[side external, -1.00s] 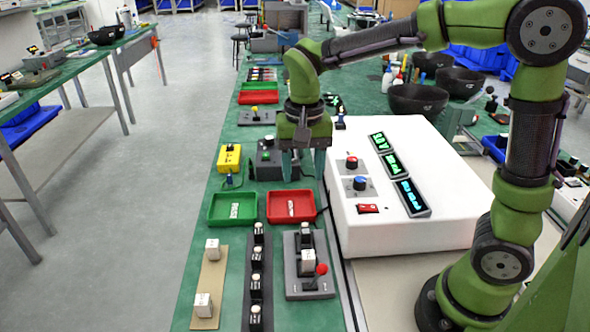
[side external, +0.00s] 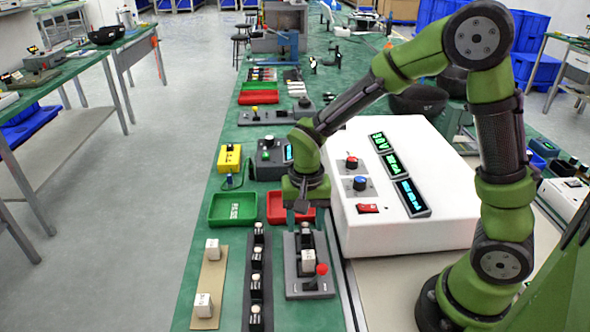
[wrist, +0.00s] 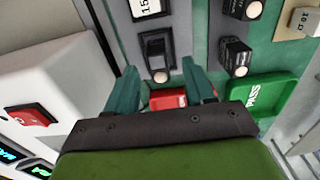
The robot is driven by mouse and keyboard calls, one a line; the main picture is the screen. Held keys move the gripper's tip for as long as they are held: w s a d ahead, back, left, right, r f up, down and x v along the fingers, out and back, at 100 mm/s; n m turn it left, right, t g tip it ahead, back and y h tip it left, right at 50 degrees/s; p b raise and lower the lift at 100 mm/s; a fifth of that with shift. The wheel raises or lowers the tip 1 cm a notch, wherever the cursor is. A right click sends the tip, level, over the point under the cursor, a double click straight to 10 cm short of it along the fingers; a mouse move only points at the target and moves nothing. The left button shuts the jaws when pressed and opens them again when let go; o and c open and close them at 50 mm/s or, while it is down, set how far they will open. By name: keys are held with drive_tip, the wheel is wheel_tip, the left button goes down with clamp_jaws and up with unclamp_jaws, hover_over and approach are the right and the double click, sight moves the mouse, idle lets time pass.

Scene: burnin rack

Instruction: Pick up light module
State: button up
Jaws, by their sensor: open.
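My gripper (side external: 304,216) points down, open and empty, over the far end of the grey fixture (side external: 291,268). In the wrist view my fingers (wrist: 160,80) stand either side of the near end of a black light module with a pale bulb (wrist: 157,58), seated in that fixture. I cannot tell their height above it. The module also shows in the side view (side external: 306,240), just below the gripper. Several similar black modules (side external: 257,261) stand in a dark rack left of the fixture; two show in the wrist view (wrist: 235,55).
A white cube (side external: 308,261) and a red-knobbed lever (side external: 320,270) are on the fixture. A green tray (side external: 232,209) and a red tray (side external: 277,208) lie behind. The white console (side external: 400,232) stands close on the right. Two white cubes (side external: 212,249) sit on a beige strip.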

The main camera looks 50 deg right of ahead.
sight(305, 228)
drive_tip(key=shift+f, duration=1.55)
drive_tip(key=shift+c, duration=0.4)
clamp_jaws()
drive_tip(key=shift+r, duration=0.15)
